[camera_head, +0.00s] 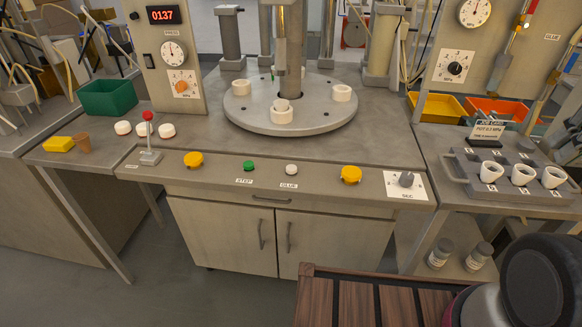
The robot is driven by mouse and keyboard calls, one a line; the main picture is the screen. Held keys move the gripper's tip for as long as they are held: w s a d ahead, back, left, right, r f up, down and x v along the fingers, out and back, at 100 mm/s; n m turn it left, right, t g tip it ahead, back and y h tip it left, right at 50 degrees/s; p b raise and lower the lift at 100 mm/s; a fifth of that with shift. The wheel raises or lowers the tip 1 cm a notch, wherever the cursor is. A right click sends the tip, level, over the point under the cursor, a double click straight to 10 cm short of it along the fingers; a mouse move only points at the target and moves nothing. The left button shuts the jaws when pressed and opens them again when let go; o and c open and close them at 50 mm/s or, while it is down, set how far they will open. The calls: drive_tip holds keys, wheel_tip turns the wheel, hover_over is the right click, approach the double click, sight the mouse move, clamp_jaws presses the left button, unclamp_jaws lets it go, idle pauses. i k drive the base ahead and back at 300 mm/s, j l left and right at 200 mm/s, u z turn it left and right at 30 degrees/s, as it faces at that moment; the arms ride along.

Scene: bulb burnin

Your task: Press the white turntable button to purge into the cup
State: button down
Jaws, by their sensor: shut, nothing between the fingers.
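A white button (291,169) sits on the front panel of the bench, above a small label that seems to read GLUE. A green button (249,166) is to its left, above a label that seems to read STEP. The round grey turntable (245,119) lies behind them and bears several white ring-like parts. At its front, a small pale cup-like piece (281,104) stands at a white ring (281,116), below a vertical nozzle column. A small brown cup (83,143) stands on the left side table. My gripper is not in view; a dark rounded part of my arm shows at bottom right.
Yellow knobs (193,160) (351,175) flank the buttons. A red-topped lever (149,136) stands at left and a dial (406,180) at right. A grey rack (470,178) with white cups is on the right table. The panel around the buttons is clear.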

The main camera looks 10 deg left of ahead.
sight(291, 169)
drive_tip(key=k+j, duration=0.1)
drive_tip(key=j, duration=0.3)
drive_tip(key=k+j, duration=0.15)
drive_tip(key=j, duration=0.2)
drive_tip(key=k+j, duration=0.1)
drive_tip(key=j, duration=0.3)
drive_tip(key=k+j, duration=0.15)
drive_tip(key=j, duration=0.25)
